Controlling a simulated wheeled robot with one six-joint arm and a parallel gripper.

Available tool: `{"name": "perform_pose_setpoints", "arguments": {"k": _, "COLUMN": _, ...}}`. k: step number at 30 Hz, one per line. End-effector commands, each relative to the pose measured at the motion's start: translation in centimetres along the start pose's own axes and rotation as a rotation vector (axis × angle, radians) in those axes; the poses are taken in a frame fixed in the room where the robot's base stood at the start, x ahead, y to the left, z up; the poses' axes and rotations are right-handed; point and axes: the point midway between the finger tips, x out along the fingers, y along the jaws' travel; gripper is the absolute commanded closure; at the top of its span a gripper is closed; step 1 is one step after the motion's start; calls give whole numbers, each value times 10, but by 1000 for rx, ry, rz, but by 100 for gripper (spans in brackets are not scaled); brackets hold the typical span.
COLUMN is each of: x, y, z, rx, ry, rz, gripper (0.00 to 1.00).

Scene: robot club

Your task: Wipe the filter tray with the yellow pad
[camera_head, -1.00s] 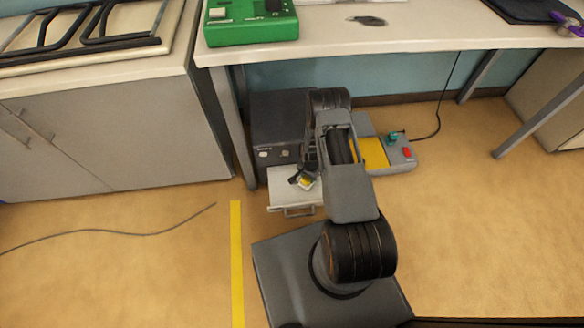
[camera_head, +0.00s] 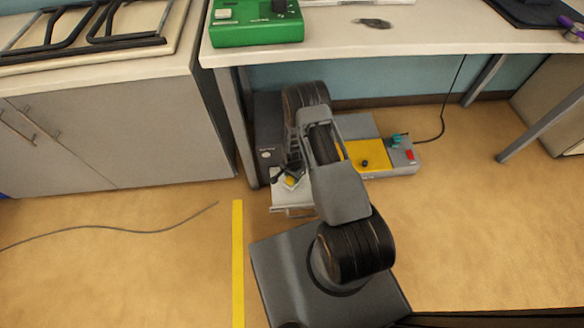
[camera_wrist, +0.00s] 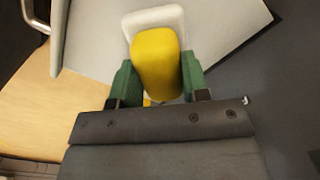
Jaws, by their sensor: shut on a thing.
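The yellow pad (camera_wrist: 156,62) with a white base is held between the green fingers of my gripper (camera_wrist: 160,82) in the wrist view. It is a small yellow patch (camera_head: 290,181) in the head view. The filter tray (camera_wrist: 98,42) is a pale flat panel with a metal handle, pulled out from a dark cabinet under the bench; its front part (camera_head: 283,203) shows in the head view. The pad is over the tray; I cannot tell whether it touches the surface. My arm hides part of the tray and cabinet.
The dark cabinet (camera_head: 266,130) stands beside a bench leg. A grey and yellow device (camera_head: 372,155) with a red button lies right of my arm, its cord running behind. A green box (camera_head: 256,32) sits on the bench. Open floor (camera_head: 470,220) lies to the right.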

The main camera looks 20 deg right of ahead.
Motion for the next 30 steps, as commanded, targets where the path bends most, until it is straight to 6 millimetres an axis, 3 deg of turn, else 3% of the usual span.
{"name": "perform_pose_setpoints", "arguments": {"k": 18, "x": -56, "y": 0, "z": 0, "rx": 0, "ry": -1, "rz": 1, "gripper": 85}}
{"name": "perform_pose_setpoints", "arguments": {"k": 30, "x": -58, "y": 0, "z": 0, "rx": -2, "ry": -1, "rz": 2, "gripper": 85}}
